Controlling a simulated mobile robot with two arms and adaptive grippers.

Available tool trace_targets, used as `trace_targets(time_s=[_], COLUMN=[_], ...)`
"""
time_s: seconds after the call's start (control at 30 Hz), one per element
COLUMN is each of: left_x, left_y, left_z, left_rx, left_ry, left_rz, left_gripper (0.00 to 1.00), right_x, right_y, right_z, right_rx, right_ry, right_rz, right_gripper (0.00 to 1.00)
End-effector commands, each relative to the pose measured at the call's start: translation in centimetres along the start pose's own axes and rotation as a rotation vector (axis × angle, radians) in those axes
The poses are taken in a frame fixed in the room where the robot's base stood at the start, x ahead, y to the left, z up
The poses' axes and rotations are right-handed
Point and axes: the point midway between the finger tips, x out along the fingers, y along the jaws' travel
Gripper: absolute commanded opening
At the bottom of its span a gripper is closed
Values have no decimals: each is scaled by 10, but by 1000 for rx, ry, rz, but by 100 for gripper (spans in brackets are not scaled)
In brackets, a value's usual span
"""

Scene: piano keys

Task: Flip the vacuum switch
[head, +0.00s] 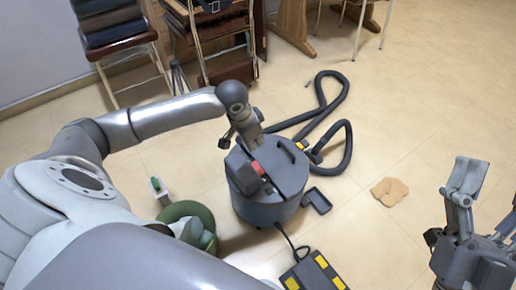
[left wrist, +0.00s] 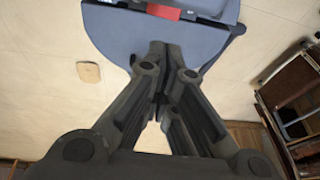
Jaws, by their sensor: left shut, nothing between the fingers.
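The grey vacuum (head: 270,205) stands upright on the floor in the middle of the head view. Its red switch (head: 256,167) is on top, and it also shows in the left wrist view (left wrist: 163,12) at the upper edge. My left gripper (head: 247,143) is shut and empty above the vacuum's lid, close to the switch; I cannot tell whether it touches. In the left wrist view its fingertips (left wrist: 158,45) lie over the lid, just below the red switch. My right gripper (head: 468,180) is at the right edge, away from the vacuum; its opening is unclear.
A black hose (head: 345,145) curls on the floor behind the vacuum. A black and yellow box (head: 313,273) lies in front. A green bucket (head: 190,213) with a brush stands left. A tan patch (head: 390,191) lies right. Chairs stand at the back.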

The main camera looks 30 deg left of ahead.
Motion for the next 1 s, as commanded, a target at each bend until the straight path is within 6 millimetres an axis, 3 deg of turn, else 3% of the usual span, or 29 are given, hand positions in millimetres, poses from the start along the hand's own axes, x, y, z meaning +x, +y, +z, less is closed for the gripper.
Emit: trace_targets(time_s=[0.57, 1.0], left_x=[0, 28], left_y=[-7, -7], left_z=[-1, -1], left_rx=[-13, -13], left_ry=[-2, -1], left_rz=[-5, -5], left_gripper=[0, 0], right_x=[0, -19], right_y=[-1, -6], right_z=[-10, -63], right_rx=[3, 20], right_ry=[55, 362], right_rz=[-2, -10], right_gripper=[69, 69])
